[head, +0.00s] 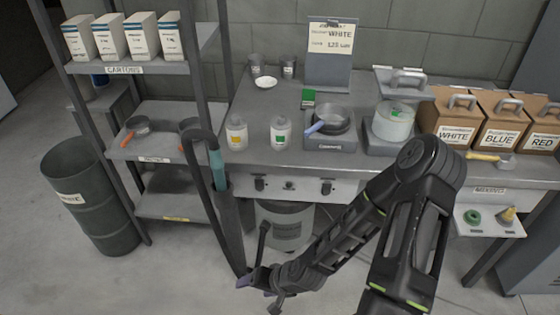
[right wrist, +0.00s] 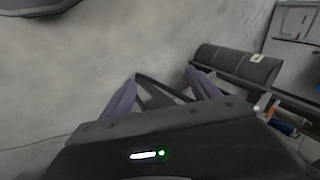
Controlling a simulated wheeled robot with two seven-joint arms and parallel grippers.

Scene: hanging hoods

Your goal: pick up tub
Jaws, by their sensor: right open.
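A larger grey bucket-like container (head: 285,226) stands under the counter, partly hidden by my right arm. My right gripper (head: 260,282) is low in front of the counter, over the floor, well apart from the tub. Its two purple fingers (right wrist: 162,90) are spread and empty in the right wrist view, where no tub can be made out. My left gripper is in neither view.
A pan (head: 325,120) and two jars (head: 236,133) stand on the counter (head: 250,104). Labelled boxes (head: 452,115) stand at the right. A shelf rack (head: 150,143), a dark bent tube (head: 226,215) and a drum (head: 90,202) are at the left. The front floor is open.

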